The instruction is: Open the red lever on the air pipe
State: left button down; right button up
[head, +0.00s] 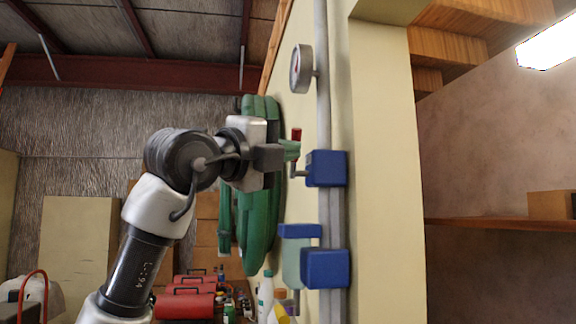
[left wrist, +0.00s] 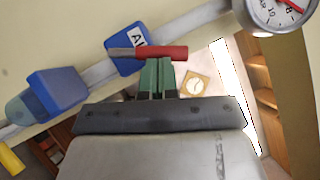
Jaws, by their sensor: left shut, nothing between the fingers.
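The red lever (head: 297,134) stands on the air pipe (head: 323,95) beside a blue block (head: 327,168). In the left wrist view the red lever (left wrist: 168,52) lies across the picture, just beyond my fingertips. My left gripper (head: 292,150) is shut with nothing between its green fingers. Its tips are right at the lever in the head view; whether they touch it I cannot tell. The left gripper (left wrist: 158,66) also shows in the wrist view, pointing at the lever's red part. The blue block (left wrist: 125,50) there carries a white label, partly hidden. My right gripper is out of view.
A round gauge (head: 301,69) is on the pipe above the lever. A second blue block (head: 325,268) sits lower on the pipe. A coiled green hose (head: 260,200) hangs on the wall behind my gripper. Red boxes (head: 186,305) and bottles stand below.

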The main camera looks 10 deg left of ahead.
pick_arm(q)
jog(key=n, duration=0.1)
jog(key=w+r+n+g+y, duration=0.1)
jog(key=n+y+p, duration=0.1)
jog(key=n, duration=0.1)
jog(key=shift+w+a+r, duration=0.25)
jog(key=shift+w+r, duration=0.05)
jog(key=shift+g, duration=0.3)
dwell(0.3)
jog(key=b+v, duration=0.5)
jog(key=v, duration=0.5)
jog(key=shift+s+a, duration=0.25)
jog(key=shift+s, duration=0.05)
